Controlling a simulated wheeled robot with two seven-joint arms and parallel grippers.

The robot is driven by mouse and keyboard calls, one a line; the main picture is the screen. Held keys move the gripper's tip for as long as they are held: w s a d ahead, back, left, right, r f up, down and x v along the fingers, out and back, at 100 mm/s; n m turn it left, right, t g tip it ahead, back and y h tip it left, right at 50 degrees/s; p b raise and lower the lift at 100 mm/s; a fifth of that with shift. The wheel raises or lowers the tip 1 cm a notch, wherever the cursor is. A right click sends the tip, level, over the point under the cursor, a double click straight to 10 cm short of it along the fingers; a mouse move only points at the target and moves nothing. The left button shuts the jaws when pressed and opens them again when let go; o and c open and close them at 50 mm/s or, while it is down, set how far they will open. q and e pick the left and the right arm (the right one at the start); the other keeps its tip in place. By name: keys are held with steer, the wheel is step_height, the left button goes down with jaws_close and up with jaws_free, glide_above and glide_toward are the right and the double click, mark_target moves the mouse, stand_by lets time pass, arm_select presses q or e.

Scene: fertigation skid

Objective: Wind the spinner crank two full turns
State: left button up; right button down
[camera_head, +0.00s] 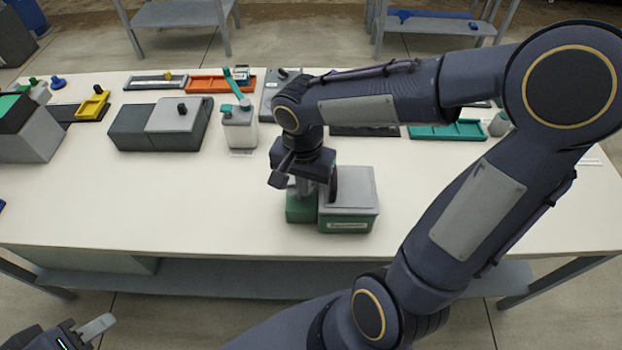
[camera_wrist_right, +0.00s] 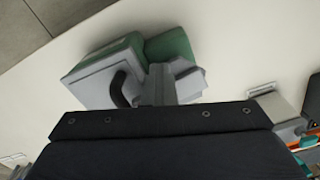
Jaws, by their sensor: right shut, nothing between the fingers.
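A green box with a grey lid and a small label on its front (camera_head: 348,215) stands near the table's front edge, with a smaller green block (camera_head: 301,208) against its left side. My right gripper (camera_head: 303,188) points down over the smaller block, shut and empty. The right wrist view shows the box's grey lid (camera_wrist_right: 92,85) and the green block (camera_wrist_right: 170,45) beyond my gripper (camera_wrist_right: 160,84). A dark curved piece (camera_wrist_right: 120,88) shows against the lid; I cannot tell whether it is the crank. My left gripper (camera_head: 92,328) is partly in view at lower left, away from the table objects.
A white bottle with a teal top (camera_head: 240,130), a dark grey box (camera_head: 135,128) and an orange tray (camera_head: 205,84) stand behind. A green tray (camera_head: 450,131) lies at back right. The table's front left (camera_head: 130,205) is clear.

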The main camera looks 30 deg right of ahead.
steer(key=shift+a, duration=0.25)
steer(key=c, duration=2.2)
jaws_free()
steer(key=shift+s, duration=0.1)
steer(key=c, duration=1.7)
jaws_free()
steer(key=shift+r, duration=3.85)
